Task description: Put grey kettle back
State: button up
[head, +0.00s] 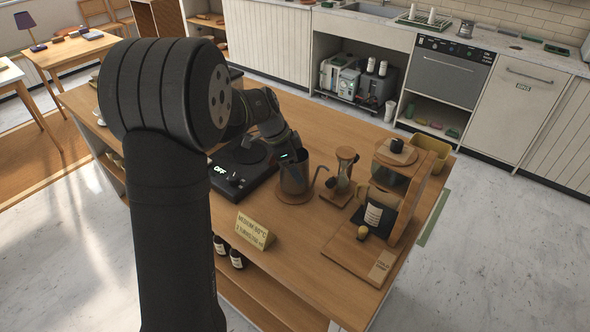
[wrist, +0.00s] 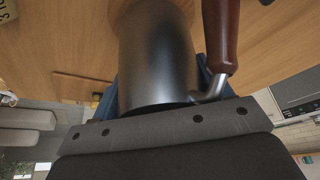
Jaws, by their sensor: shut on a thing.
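The grey kettle (head: 294,178) stands upright, or nearly so, right of the black heating base (head: 232,181), over a round brown patch on the cart top. I cannot tell whether it touches the surface. Its thin spout points right. My gripper (head: 282,148) comes in from behind and left, at the kettle's upper side. In the wrist view, my gripper (wrist: 160,102) is shut on the kettle (wrist: 158,50), near its brown handle (wrist: 221,35). Blue finger pads show on both sides of the body. The base shows a lit OFF display.
An hourglass-like stand (head: 343,168) is close right of the kettle. A yellow sign (head: 255,230) stands in front of the base. The cart top (head: 300,250) is clear in front of the kettle.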

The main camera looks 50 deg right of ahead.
jog(key=shift+f, duration=0.8)
jog(key=o, duration=1.4)
jog(key=shift+f, duration=0.2)
jog(key=shift+r, duration=0.1)
jog(key=v, duration=1.2)
